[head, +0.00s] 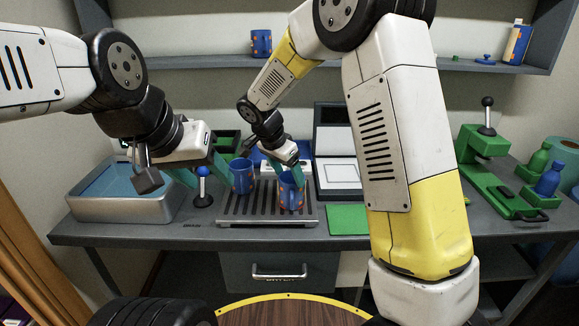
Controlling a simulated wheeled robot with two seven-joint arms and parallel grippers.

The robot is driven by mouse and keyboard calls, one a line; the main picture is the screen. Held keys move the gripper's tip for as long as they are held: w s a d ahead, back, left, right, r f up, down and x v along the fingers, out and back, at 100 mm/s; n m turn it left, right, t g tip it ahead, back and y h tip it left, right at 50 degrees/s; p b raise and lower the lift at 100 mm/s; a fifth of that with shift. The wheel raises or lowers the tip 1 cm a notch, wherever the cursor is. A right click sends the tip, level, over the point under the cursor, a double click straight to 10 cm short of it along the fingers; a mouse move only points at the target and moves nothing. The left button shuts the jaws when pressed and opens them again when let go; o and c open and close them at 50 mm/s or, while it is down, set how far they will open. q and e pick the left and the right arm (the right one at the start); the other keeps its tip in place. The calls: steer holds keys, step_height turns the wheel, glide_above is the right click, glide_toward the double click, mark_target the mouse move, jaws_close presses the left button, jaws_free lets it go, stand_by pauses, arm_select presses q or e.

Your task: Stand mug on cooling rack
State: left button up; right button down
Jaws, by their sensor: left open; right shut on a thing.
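The cooling rack (262,216), a slatted metal tray, sits near the table's front edge in the middle. My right gripper (291,176) is shut on a blue mug with orange spots (291,194), at the right part of the rack. That mug looks upright; I cannot tell whether its base touches the slats. A second blue mug (241,178) stands upright at the rack's left rear. My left gripper (207,174) is open and empty, to the left of the second mug. The fingers partly cover the spotted mug.
A metal basin (125,208) of blue liquid is at left, beside a blue-knobbed stand (202,190). A green mat (347,219) lies right of the rack. A white framed panel (338,172) stands behind. A green press (490,165) and bottles (547,180) are at far right.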

steer(key=shift+c, duration=0.9)
jaws_free()
steer(key=shift+f, duration=0.1)
steer(key=v, duration=1.2)
steer(key=s+d+r+n+y, duration=0.3)
steer(key=s+d+r+n, duration=0.15)
steer(key=s+d, duration=0.5)
steer(key=s+d+n+t+y, duration=0.2)
steer(key=s+d+n, duration=0.3)
steer(key=s, duration=0.8)
steer(key=d+t, duration=0.1)
steer(key=d, duration=0.2)
steer(key=shift+r, duration=0.25)
